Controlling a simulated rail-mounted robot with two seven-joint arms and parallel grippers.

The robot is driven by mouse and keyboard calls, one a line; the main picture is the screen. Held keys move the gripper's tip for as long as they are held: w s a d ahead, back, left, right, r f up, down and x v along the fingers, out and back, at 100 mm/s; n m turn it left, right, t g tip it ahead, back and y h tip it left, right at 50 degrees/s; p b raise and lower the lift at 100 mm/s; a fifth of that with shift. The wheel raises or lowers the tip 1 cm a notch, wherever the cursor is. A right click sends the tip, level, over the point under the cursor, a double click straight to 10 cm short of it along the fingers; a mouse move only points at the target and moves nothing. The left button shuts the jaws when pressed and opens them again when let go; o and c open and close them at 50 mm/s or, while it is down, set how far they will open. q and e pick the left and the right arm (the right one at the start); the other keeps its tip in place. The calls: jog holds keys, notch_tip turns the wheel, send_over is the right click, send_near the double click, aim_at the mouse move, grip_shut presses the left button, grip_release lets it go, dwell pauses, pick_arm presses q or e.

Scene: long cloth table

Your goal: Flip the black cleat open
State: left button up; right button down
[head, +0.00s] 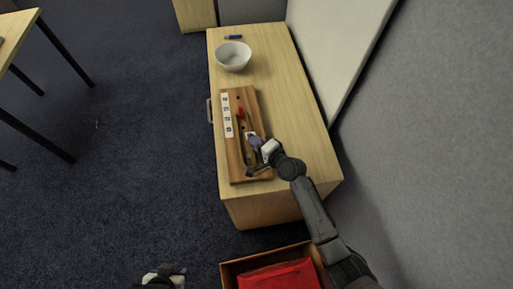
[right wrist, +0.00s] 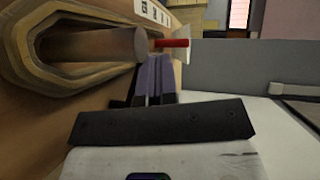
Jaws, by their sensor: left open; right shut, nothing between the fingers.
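A brown wooden board (head: 236,165) lies on the cabinet, with a white label strip (head: 227,117) on its left side and a small red part (head: 240,112) near its middle. My right gripper (head: 251,136) is over the board's lower middle, its purple fingers shut and empty; they also show in the right wrist view (right wrist: 155,75). There, a grey cylinder and a red rod (right wrist: 172,43) appear just beyond the fingers. I cannot make out the black cleat; my right gripper covers part of the board. My left gripper (head: 166,272) is low at the bottom edge, open, away from the board.
A white bowl (head: 233,56) and a small blue object (head: 233,37) stand at the cabinet's far end. A grey wall (head: 430,130) runs close along the right. A wooden box with red contents (head: 280,277) is below the cabinet's near end. Open carpet lies to the left.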

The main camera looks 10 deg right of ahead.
jog(key=shift+w+f+p, duration=0.1)
jog(key=shift+w+p, duration=0.1)
jog(key=shift+p, duration=0.15)
pick_arm(q)
jog(key=shift+s+d+r, duration=0.1)
jog(key=shift+s+r, duration=0.2)
jog(key=shift+r, duration=0.2)
pick_arm(e)
jog(key=shift+w+f+m+t+h, duration=0.1)
jog(key=shift+f+m+t+h, duration=0.05)
jog(key=shift+m+t+h, duration=0.3)
jog(key=shift+h, duration=0.25)
jog(key=shift+d, duration=0.1)
dwell(0.5)
jog(key=shift+s+p, duration=0.2)
jog(key=shift+p, duration=0.2)
jog(key=shift+s+d+r+p, duration=0.3)
jog(key=shift+s+r, duration=0.3)
jog(key=shift+r, duration=0.05)
pick_arm(q)
jog(key=shift+w+a+r+p, duration=0.15)
jog(key=shift+w+r+p, duration=0.1)
jog(key=shift+r, duration=0.3)
jog(key=shift+w+a+r+p, duration=0.15)
jog(key=shift+w+r+p, duration=0.1)
jog(key=shift+r, duration=0.3)
pick_arm(e)
jog(key=v, duration=1.2)
jog(key=shift+d+f, duration=0.35)
jog(key=shift+d, duration=0.05)
